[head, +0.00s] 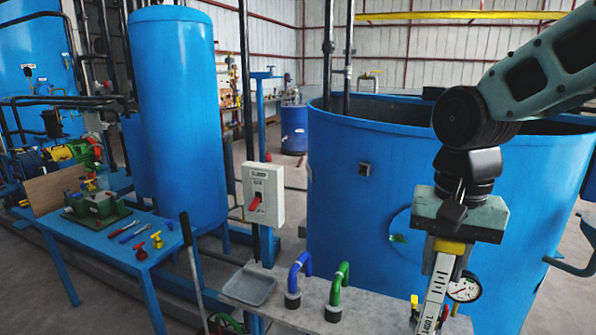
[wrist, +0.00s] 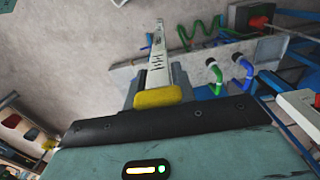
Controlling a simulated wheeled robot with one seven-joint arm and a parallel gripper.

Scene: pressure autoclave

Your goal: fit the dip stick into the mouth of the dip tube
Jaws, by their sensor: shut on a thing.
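The dip stick (head: 437,287) is a flat white strip with black marks and a yellow top. My gripper (head: 450,243) is shut on its yellow top, and the strip hangs down, slightly tilted, over the right part of the grey bench. In the wrist view the dip stick (wrist: 157,62) runs away from between the fingers (wrist: 156,92) toward the bench. Its lower end runs to the bottom edge of the head view. I cannot make out the mouth of the dip tube in either view. It may be hidden behind the stick or out of frame.
A pressure gauge (head: 463,288) and a small yellow-handled fitting (head: 414,301) are close beside the stick. Blue (head: 299,275) and green (head: 339,285) bent pipes stand on the bench (head: 308,312), with a grey tray (head: 249,287) to their left. A big blue tank (head: 350,220) stands behind.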

